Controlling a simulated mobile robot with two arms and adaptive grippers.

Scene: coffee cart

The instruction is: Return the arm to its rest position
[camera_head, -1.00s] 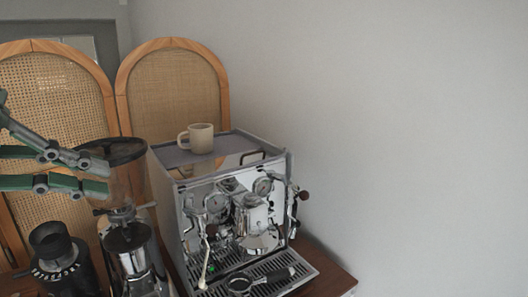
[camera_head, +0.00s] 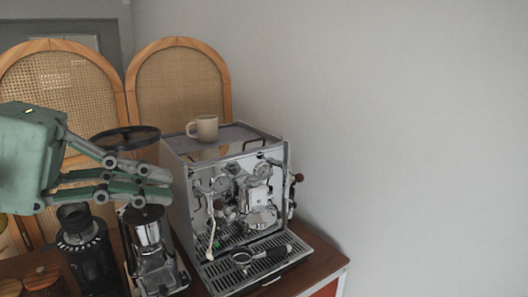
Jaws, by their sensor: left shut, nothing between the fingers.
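My left gripper (camera_head: 172,184) comes in from the left edge, green and grey, with its fingers pointing right. It is shut and holds nothing. Its fingers pass in front of the coffee grinder (camera_head: 148,232) and hide part of it. The fingertips are close to the left side of the espresso machine (camera_head: 228,195) in the picture; I cannot tell the gap in depth. My right gripper is not in view.
A beige mug (camera_head: 207,127) stands upright on top of the espresso machine. A portafilter (camera_head: 243,259) is at the drip tray. A smaller black grinder (camera_head: 84,246) stands at the left. Rattan panels (camera_head: 180,85) stand behind. The right side by the wall is clear.

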